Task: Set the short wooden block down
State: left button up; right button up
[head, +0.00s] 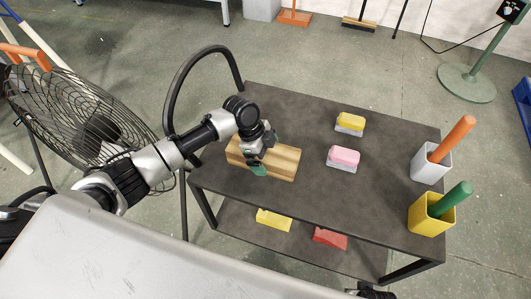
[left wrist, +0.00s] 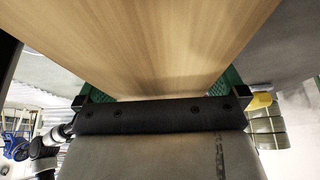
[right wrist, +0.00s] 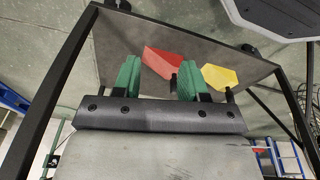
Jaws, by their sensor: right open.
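The short wooden block (head: 284,163) is light brown with a darker stripe. It lies flat on or just over the left part of the dark cart top (head: 300,115); I cannot tell whether it touches. My left gripper (head: 258,165) reaches over it from above, with green fingers on either side. In the left wrist view the block (left wrist: 150,45) fills the space between the fingers, and the gripper is shut on it. My right gripper (right wrist: 157,80) is open and empty, in the right wrist view, facing the lower shelf (right wrist: 120,35).
A yellow piece (head: 273,219) and a red piece (head: 330,237) lie below. A wire fan (head: 75,110) stands left.

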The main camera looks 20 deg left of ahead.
pick_arm(q)
jog(key=shift+r, duration=0.15)
jog(key=p+v, duration=0.2)
jog(key=v, duration=1)
pick_arm(e)
jog(key=s+f, duration=0.4)
jog(key=f, duration=0.2)
jog(key=shift+d, duration=0.3)
